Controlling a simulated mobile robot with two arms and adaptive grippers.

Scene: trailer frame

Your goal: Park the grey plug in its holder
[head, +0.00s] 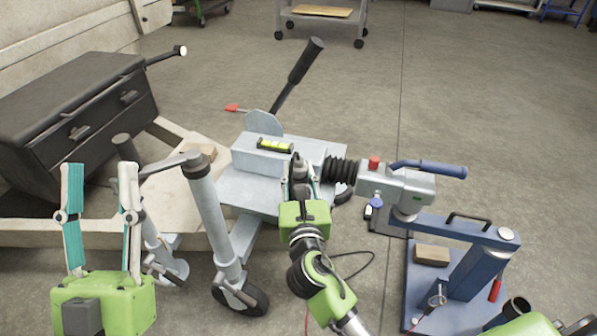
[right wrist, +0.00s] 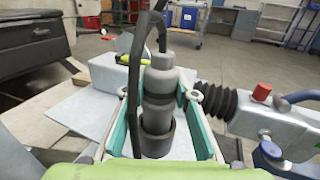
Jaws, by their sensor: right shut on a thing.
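The grey plug (right wrist: 160,82) is upright between the teal fingers of my right gripper (right wrist: 160,112) in the right wrist view, with a black cable rising from its top. A dark round cup (right wrist: 157,146), perhaps the holder, shows at the plug's lower end; I cannot tell how deep the plug sits in it. In the head view my right gripper (head: 300,178) is at the front of the grey drawbar housing and mostly covers the plug. My left gripper (head: 100,192) is open and empty, with its fingers pointing up, left of the jockey wheel post.
The jockey wheel (head: 240,298) and its post (head: 208,215) stand between my grippers. A black bellows and coupling head (head: 408,184) with a blue handle lie right of my right gripper. A blue stand (head: 455,262) is further right. A dark drawer box (head: 75,115) sits at the left.

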